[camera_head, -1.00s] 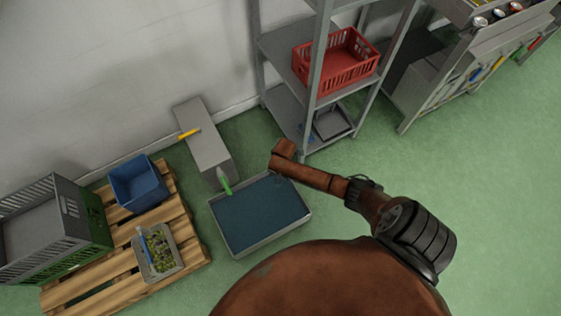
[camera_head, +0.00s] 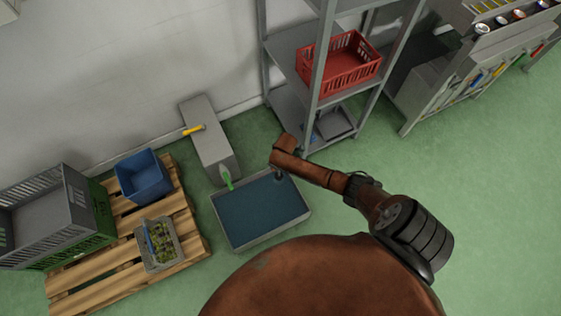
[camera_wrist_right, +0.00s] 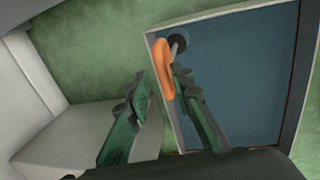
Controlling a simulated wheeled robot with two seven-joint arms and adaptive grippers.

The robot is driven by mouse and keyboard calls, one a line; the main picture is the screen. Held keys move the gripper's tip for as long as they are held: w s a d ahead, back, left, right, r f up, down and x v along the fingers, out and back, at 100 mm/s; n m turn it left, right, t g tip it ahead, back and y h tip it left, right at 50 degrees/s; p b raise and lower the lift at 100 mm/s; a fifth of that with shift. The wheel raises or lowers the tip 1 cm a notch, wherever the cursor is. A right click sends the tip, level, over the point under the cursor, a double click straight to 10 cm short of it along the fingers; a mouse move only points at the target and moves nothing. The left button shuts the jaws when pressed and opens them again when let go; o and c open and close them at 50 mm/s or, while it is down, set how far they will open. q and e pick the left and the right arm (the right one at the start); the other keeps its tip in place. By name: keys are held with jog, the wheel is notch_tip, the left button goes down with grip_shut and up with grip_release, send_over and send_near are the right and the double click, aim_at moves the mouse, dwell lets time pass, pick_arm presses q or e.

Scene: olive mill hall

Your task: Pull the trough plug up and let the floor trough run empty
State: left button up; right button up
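The floor trough (camera_head: 237,245) is a shallow grey tray holding dark blue water. In the right wrist view, the trough (camera_wrist_right: 218,17) has the plug (camera_wrist_right: 180,37) near one corner: a dark round part with a grey stem and an orange loop handle (camera_wrist_right: 165,75). My right gripper (camera_wrist_right: 162,82) is open. Its two green fingers are spread at the loop, with the right finger overlapping the loop's lower end; I cannot tell whether they touch. In the head view, my right arm reaches to the trough's upper right corner and mostly hides the plug. My left gripper is not in view.
A pallet (camera_head: 95,290) with crates is at left. Metal shelving with a red crate (camera_head: 340,64) stands behind. Open green floor lies right.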

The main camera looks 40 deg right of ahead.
jog(key=shift+o, duration=0.4)
jog(key=shift+f, duration=0.15)
jog(key=shift+s, duration=0.1)
notch_tip(320, 180, up, 12)
jog(key=s, duration=0.2)
jog(key=shift+a, duration=0.2)
jog(key=shift+s+f, duration=0.15)
